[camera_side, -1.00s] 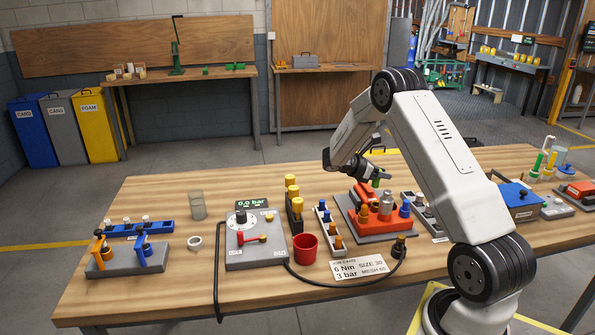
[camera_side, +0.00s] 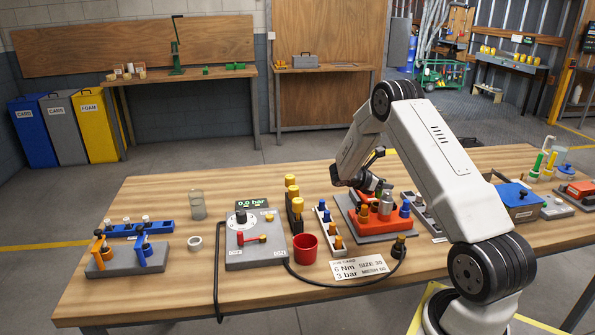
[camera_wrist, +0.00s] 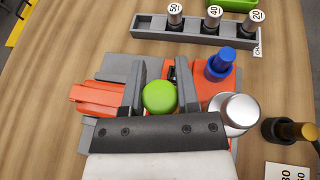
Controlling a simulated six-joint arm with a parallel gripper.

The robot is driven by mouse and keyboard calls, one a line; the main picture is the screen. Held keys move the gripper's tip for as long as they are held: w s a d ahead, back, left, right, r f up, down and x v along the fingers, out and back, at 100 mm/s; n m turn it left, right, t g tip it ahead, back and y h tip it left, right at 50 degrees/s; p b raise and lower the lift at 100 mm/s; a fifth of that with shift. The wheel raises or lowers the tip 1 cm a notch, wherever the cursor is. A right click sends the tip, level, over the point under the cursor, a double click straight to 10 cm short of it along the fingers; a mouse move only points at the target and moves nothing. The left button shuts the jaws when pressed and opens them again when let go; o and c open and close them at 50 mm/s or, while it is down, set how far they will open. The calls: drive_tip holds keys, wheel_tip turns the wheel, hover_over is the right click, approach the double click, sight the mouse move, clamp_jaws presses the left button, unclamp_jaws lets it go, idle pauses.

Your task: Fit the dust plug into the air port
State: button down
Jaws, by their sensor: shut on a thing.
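The green round-topped plug (camera_wrist: 159,96), which I take to be the dust plug, sits between the fingers of my gripper (camera_wrist: 158,82) in the wrist view. The gripper is shut on it, over the orange fixture (camera_wrist: 92,98). In the side view my gripper (camera_side: 371,186) is low over the back of the orange fixture (camera_side: 352,209), and I cannot make out the plug there. The air port is hidden below the plug and fingers. I cannot tell whether the plug is in it.
A blue-capped fitting (camera_wrist: 219,63) and a silver cylinder (camera_wrist: 233,112) stand close to the right of the fingers. A grey rack (camera_wrist: 192,36) with several numbered plugs lies beyond. A red cup (camera_side: 305,248) and job card (camera_side: 358,266) are in front.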

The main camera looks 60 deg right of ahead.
drive_tip(key=shift+f, duration=0.4)
drive_tip(key=shift+f, duration=1.85)
drive_tip(key=shift+f, duration=0.1)
drive_tip(key=c, duration=0.6)
unclamp_jaws()
drive_tip(key=v, duration=1.2)
